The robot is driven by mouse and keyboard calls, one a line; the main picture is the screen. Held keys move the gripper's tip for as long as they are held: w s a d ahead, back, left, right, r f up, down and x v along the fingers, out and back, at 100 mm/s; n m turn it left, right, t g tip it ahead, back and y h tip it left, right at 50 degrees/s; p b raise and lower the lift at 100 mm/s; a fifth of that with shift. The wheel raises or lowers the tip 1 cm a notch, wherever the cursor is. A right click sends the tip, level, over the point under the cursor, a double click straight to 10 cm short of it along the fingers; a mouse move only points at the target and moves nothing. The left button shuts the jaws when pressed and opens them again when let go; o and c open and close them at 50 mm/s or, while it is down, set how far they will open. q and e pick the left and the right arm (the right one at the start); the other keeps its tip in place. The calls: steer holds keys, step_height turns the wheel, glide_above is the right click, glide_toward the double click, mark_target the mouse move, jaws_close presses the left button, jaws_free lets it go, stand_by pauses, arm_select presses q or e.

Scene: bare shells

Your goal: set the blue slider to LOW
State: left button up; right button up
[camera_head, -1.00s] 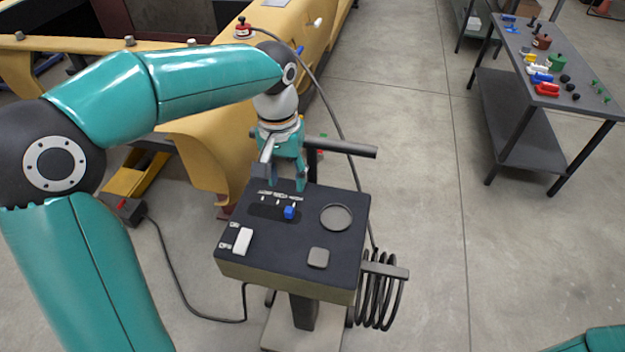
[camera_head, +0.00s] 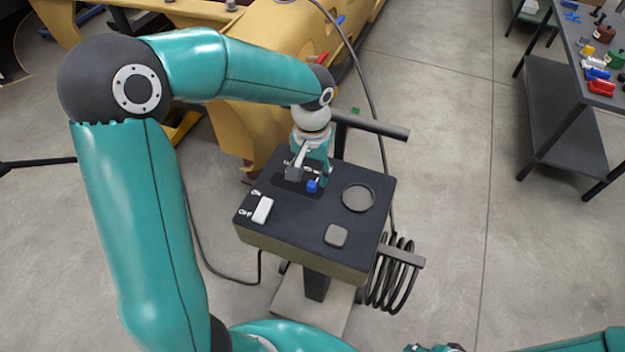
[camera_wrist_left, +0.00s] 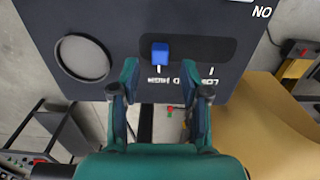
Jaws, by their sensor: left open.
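The blue slider (camera_head: 312,186) stands up from a dark slot on the black top of a control box (camera_head: 290,226). In the left wrist view the slider (camera_wrist_left: 161,53) is at the left end of its slot, by the HIGH mark; the LOW mark (camera_wrist_left: 211,83) is at the right end. A middle label is partly hidden by a finger. My left gripper (camera_head: 308,178) is open over the box's far edge, close to the slider. In the wrist view its fingers (camera_wrist_left: 160,92) are spread, with the slider beyond their tips and nothing between them.
The panel also carries a white rocker switch (camera_head: 262,210), a round ring (camera_head: 358,198) and a grey square button (camera_head: 336,235). A coiled black hose (camera_head: 392,280) hangs at the box's right. A yellow machine shell (camera_head: 270,55) stands behind. A dark table (camera_head: 565,115) stands at right.

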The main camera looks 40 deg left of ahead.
mark_target(312, 183)
arm_select(q)
steer(key=shift+f, duration=1.95)
jaws_close()
